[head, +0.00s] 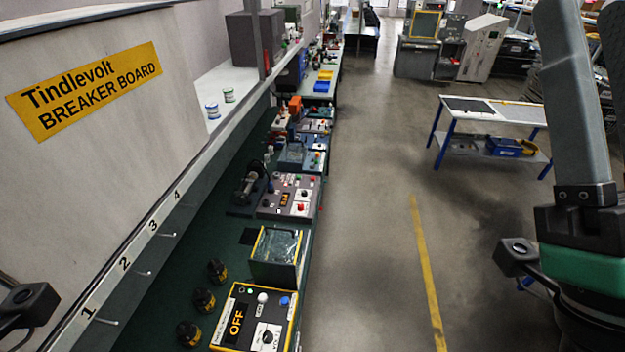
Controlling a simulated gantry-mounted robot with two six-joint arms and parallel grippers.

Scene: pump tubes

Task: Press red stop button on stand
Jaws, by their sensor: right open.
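No red button on a stand can be singled out in the head view. Small red spots show on the grey panel (289,196) along the bench, too small to tell which is a stop button. The nearest control box (254,318) has a yellow edge, an OFF display, a white and a blue button and a dial. My right gripper (594,318) is at the lower right edge, over the floor and well right of the bench; it is open, its fingertips hardly visible. Only a dark wrist part of my left arm shows at the lower left; its gripper is out of frame.
The green bench (228,238) runs away along the left. A clear-topped box (277,256) and several black knobs (204,300) stand near the control box. The breaker board (90,150) with numbered pegs rises at left. A white table (492,111) stands right; the aisle floor is clear.

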